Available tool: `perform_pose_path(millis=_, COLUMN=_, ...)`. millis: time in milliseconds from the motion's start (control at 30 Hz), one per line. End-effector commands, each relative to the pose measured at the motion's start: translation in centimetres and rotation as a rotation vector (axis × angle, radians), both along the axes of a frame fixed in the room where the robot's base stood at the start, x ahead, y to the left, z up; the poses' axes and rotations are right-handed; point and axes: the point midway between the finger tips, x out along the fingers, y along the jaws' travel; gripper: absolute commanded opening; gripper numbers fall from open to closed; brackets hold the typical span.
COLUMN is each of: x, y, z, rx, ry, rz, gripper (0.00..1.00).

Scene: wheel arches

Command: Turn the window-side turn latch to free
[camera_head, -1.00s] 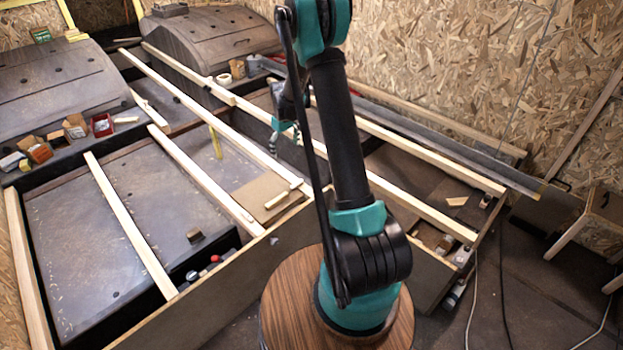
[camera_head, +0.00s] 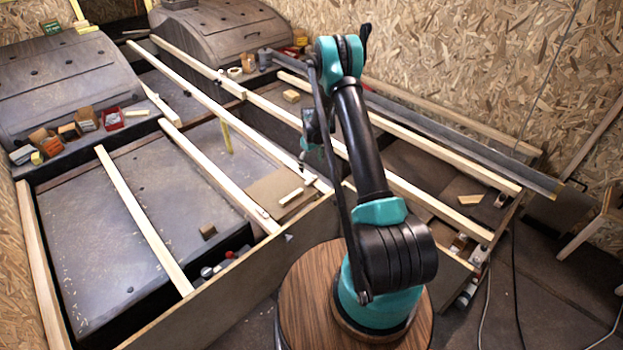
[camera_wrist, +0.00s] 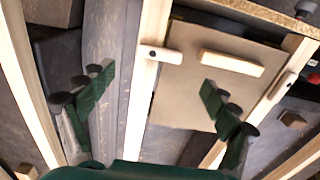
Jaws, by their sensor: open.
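The brown panel (camera_wrist: 185,98) lies between two pale battens. My gripper (camera_wrist: 155,80) is open and empty, above and apart from the panel. Its left finger is over the grey strip left of the near batten, its right finger over the panel just below the bar. In the head view my gripper (camera_head: 315,158) is partly hidden by my arm.
Long pale battens (camera_head: 186,172) run across the open frame. Small boxes (camera_head: 87,120) stand by the wheel arch (camera_head: 60,85). A small wood block (camera_head: 291,96) lies farther back. The floor at right has cables.

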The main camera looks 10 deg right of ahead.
Motion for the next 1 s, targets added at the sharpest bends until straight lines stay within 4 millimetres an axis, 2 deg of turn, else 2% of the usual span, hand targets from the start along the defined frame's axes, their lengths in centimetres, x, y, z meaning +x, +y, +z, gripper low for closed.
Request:
perform_pose_path(millis=200, x=0.0, y=0.0, z=-4.3, rx=0.000, ry=0.000, rz=0.000, gripper=0.88)
perform_pose_path(millis=433, x=0.0, y=0.0, z=-7.4, rx=0.000, ry=0.000, rz=0.000, gripper=0.88)
perform_pose_path(millis=633, x=0.0, y=0.0, z=-8.5, rx=0.000, ry=0.000, rz=0.000, gripper=0.88)
perform_pose_path(millis=900, x=0.0, y=0.0, z=-8.6, rx=0.000, ry=0.000, rz=0.000, gripper=0.88)
perform_pose_path(millis=1000, x=0.0, y=0.0, z=-8.6, rx=0.000, ry=0.000, rz=0.000, gripper=0.77)
